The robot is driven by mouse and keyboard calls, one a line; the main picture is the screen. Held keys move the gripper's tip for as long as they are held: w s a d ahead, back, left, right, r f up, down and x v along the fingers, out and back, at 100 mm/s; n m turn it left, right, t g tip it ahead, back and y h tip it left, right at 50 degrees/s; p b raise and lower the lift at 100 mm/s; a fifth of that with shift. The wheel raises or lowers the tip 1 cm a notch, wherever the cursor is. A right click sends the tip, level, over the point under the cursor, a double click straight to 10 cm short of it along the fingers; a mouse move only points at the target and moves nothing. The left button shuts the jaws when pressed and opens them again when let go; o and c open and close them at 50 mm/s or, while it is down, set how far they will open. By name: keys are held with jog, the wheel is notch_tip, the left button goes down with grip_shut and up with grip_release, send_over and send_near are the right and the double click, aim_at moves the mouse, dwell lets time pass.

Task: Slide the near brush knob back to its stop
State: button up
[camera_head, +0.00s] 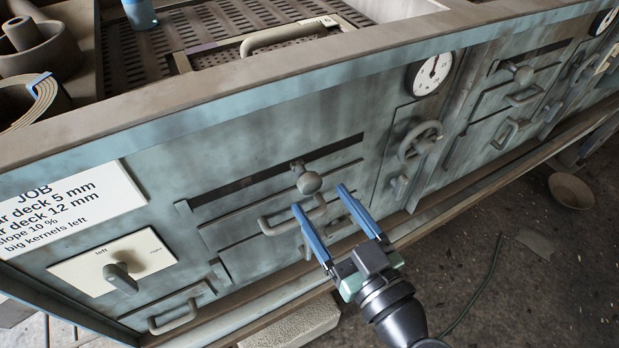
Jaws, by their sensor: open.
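The near brush knob (309,183) is a round grey ball on a short stem, set at a dark horizontal slot in the blue-grey machine front. It stands toward the right part of that slot. My gripper (320,198) has two blue fingers, spread apart and empty. The fingertips point up at the panel, one lower left and one right of the knob in the picture. I cannot tell how far in front of the panel they are. A similar, farther knob (522,75) sits at another slot to the right.
A bar handle (290,222) lies just below the near knob, close to my fingers. A handwheel (420,141) and a dial (433,73) are to the right. A switch plate (75,272) is at lower left. A wooden rail (440,219) runs along the bottom.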

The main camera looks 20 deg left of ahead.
aim_at(310, 184)
jog(key=x, duration=0.5)
jog(key=shift+w+a, duration=0.1)
grip_shut()
dwell(0.3)
dwell(1.0)
